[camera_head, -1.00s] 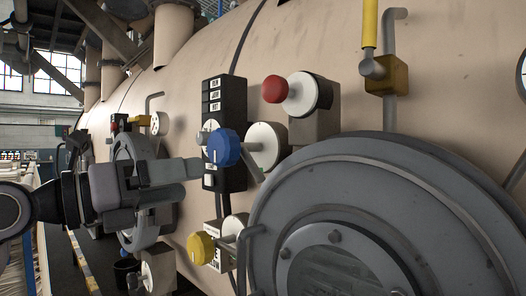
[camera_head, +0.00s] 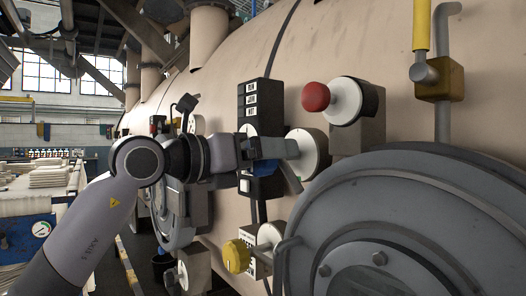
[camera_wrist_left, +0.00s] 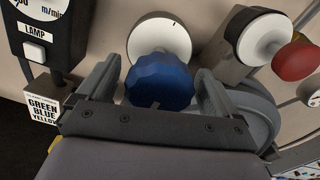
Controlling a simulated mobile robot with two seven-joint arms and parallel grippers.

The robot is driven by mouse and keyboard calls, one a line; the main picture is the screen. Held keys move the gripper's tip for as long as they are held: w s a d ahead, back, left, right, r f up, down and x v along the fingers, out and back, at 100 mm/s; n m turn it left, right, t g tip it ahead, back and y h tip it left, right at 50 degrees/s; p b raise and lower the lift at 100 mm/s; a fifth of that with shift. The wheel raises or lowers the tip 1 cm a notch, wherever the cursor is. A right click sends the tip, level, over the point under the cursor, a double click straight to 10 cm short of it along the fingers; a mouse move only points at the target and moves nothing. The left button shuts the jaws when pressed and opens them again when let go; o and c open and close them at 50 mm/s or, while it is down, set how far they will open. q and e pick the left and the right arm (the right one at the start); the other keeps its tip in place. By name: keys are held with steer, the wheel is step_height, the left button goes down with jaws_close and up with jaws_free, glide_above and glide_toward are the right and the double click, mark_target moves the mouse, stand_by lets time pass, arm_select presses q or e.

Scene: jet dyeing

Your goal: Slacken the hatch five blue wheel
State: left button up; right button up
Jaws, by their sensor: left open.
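The blue wheel (camera_wrist_left: 160,84) is a faceted knob in front of a round white dial plate (camera_wrist_left: 160,36) in the left wrist view. My left gripper (camera_wrist_left: 156,88) is open, with one finger on each side of the wheel and a small gap visible to the left finger. Whether the right finger touches it I cannot tell. In the head view, my left gripper (camera_head: 282,148) reaches in from the left before the white plate (camera_head: 308,153) and hides most of the wheel. My right gripper is out of view.
A red knob (camera_head: 316,97) stands above right, and a yellow knob (camera_head: 237,256) below. A black panel (camera_head: 260,108) is behind my gripper. A large grey round hatch (camera_head: 400,215) fills the lower right. A sign (camera_wrist_left: 44,106) reads green, blue, yellow.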

arm_select(q)
steer(key=c, duration=1)
